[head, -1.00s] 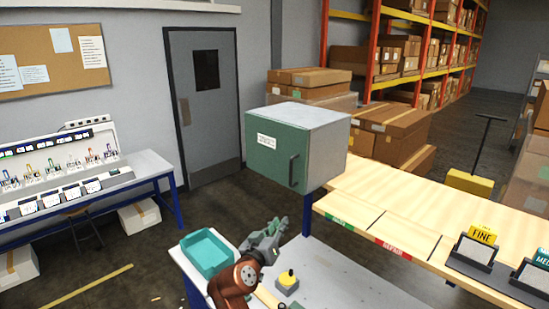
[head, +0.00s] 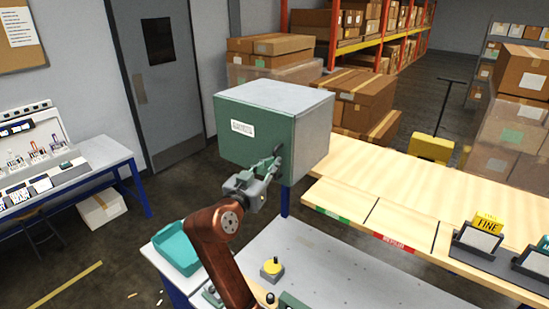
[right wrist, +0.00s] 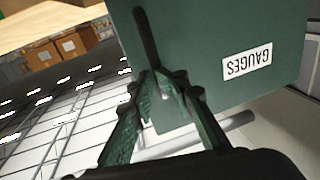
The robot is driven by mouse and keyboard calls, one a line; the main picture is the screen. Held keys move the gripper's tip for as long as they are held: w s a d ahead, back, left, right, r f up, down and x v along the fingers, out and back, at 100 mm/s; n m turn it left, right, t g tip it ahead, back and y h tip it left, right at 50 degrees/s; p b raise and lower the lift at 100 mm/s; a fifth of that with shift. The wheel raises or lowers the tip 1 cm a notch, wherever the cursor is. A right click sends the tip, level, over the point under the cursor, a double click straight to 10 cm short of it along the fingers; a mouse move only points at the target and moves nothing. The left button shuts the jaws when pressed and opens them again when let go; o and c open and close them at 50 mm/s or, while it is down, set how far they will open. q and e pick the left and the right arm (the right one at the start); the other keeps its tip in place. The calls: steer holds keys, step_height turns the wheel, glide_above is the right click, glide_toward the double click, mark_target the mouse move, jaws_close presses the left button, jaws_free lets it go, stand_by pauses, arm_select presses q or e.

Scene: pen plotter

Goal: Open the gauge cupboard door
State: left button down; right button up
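The gauge cupboard (head: 265,100) is a grey-topped box with a green door (head: 228,148), which is closed. The door's white label shows in the head view (head: 243,128) and reads GAUGES upside down in the right wrist view (right wrist: 247,62). My right gripper (head: 275,160) is at the door's right side and mostly covers the dark handle. In the right wrist view, the fingertips (right wrist: 159,78) of this gripper come close together on the lower part of the upright handle (right wrist: 146,35) and look shut on it. My left gripper is not in view.
Below are a grey worktop (head: 325,265), a yellow button (head: 272,266) and a teal bin (head: 178,248). Floor space lies open left of the cupboard.

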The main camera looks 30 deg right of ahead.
mark_target(275, 176)
steer(key=shift+w+d+f, duration=0.35)
steer(key=shift+w+d, duration=0.4)
steer(key=shift+d, duration=0.35)
steer(key=shift+d+f, duration=0.2)
steer(key=shift+d, duration=0.05)
steer(key=shift+o, duration=0.8)
steer(key=shift+g, duration=0.3)
steer(key=shift+a, duration=0.15)
steer(key=c, duration=0.3)
jaws_close()
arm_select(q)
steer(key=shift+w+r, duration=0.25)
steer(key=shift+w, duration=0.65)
arm_select(e)
steer(key=shift+r, duration=0.1)
